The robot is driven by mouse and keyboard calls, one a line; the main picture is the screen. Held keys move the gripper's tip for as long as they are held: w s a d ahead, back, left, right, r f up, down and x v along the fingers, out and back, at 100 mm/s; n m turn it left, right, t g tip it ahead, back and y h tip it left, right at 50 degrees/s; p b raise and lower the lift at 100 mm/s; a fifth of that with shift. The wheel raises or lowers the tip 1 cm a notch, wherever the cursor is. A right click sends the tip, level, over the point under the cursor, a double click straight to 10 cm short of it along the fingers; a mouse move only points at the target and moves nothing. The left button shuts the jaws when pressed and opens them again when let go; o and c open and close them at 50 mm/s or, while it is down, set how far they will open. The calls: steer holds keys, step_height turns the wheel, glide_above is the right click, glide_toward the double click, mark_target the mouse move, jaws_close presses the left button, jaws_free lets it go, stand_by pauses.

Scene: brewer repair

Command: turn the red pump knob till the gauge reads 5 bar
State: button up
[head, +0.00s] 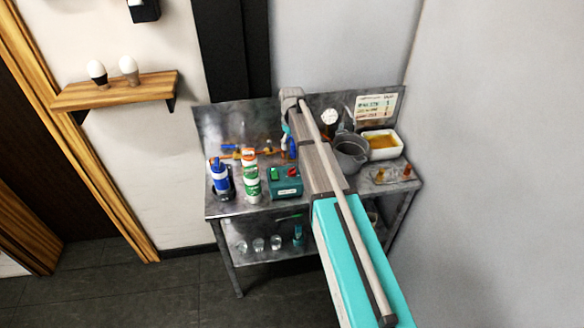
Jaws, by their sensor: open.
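A round white-faced gauge (330,116) is on the metal back panel, right of my forearm. Its needle and reading are too small to make out. A small red part (292,171) shows on top of a dark green box (286,187) on the bench, beside a green part. I cannot tell whether it is the red pump knob. My arm reaches from the lower right over the bench, its far joint near the back panel. My gripper cannot be made out; the forearm seems to hide it.
Orange pipework (230,152) lies at the back left. Several glasses (258,244) stand on the lower shelf. Walls close the back and right.

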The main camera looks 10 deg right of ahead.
mark_target(292, 169)
steer(key=shift+f, duration=0.2)
step_height(292, 169, down, 14)
steer(key=b, duration=1.3)
steer(key=shift+r+b, duration=0.25)
steer(key=shift+b, duration=0.15)
steer(key=c, duration=1.2)
steer(key=shift+o, duration=0.2)
